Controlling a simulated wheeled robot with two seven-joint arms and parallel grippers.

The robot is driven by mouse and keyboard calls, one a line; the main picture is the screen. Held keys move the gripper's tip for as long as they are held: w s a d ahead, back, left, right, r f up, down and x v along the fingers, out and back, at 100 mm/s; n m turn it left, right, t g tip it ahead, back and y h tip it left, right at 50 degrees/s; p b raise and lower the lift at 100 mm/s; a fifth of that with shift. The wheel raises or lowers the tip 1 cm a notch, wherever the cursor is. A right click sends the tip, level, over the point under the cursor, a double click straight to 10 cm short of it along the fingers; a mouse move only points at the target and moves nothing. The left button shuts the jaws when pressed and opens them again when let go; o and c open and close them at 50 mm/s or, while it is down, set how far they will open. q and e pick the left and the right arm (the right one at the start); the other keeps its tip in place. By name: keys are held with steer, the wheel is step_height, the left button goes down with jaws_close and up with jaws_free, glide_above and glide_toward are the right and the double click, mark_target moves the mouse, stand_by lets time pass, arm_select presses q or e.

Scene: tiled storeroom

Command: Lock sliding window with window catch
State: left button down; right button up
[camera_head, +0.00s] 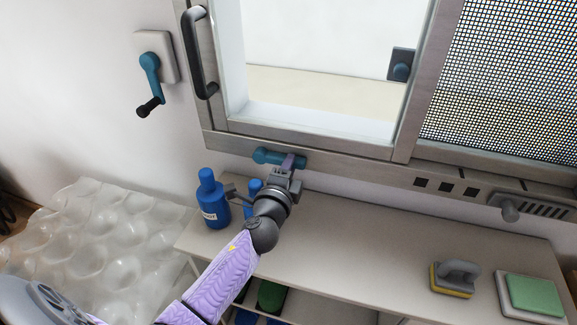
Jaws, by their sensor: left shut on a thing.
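The sliding window (212,103) has a grey metal frame, and a black bar handle (200,52) stands on its left side. The window catch (266,156), a blue-teal lever, lies roughly level along the bottom rail of the frame. My left gripper (290,163) is shut on the catch near its right part, and its fingers hide some of it. My left arm reaches up to it from the lower left, over the counter. My right gripper is not in view.
A counter (370,235) runs under the window. Blue bottles (212,200) stand left of my gripper. A scrubbing brush (455,278) and a green sponge (532,294) lie at the right. A teal wall crank (150,75) is at upper left, and a mesh panel (500,75) at right.

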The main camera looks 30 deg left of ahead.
arm_select(q)
steer(key=shift+f, duration=0.15)
stand_by(0.3)
steer(key=shift+c, duration=2.2)
jaws_free()
steer(key=v, duration=1)
steer(key=shift+a, duration=0.1)
